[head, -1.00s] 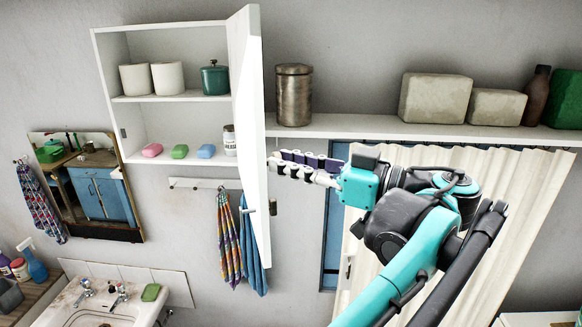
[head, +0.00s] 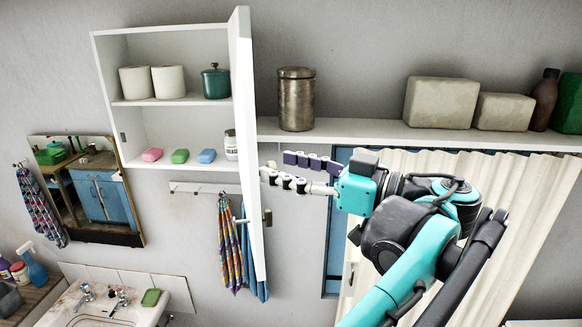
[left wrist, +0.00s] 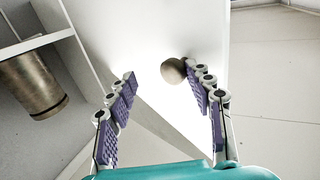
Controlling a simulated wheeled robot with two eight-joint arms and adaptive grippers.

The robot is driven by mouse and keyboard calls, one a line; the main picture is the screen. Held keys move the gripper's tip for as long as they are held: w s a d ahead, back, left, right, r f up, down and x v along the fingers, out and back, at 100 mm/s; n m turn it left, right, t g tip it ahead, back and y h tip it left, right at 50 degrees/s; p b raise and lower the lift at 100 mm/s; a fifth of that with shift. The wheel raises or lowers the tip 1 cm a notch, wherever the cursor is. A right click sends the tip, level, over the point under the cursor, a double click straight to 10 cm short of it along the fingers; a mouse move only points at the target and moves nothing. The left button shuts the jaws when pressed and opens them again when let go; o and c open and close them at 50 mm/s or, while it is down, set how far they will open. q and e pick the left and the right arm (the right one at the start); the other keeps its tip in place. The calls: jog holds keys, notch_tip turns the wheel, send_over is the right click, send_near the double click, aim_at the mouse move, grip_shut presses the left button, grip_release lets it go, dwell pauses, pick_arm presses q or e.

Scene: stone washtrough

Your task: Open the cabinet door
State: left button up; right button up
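The white cabinet door (head: 250,130) hangs on the right side of the wall cabinet (head: 165,22). It stands swung well out, seen nearly edge-on, and the shelves show. A small round knob (head: 267,217) is low on the door; in the left wrist view the round knob (left wrist: 173,70) lies ahead, close to the right finger. My left gripper (head: 264,176) is right of the door, above the knob in the head view. Its fingers (left wrist: 166,88) are apart with nothing held between them. I cannot tell whether a finger touches the door. My right gripper is not in view.
A metal canister (head: 296,98) stands on the wall shelf (head: 350,134) right of the door, with stone blocks (head: 441,102) farther right. Towels (head: 229,245) hang behind the door. A washbasin (head: 130,310) is at lower left. A curtain (head: 490,220) is behind my arm.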

aim_at(250, 128)
pick_arm(q)
notch_tip(250, 128, up, 10)
dwell(0.6)
jog(key=shift+s, duration=0.1)
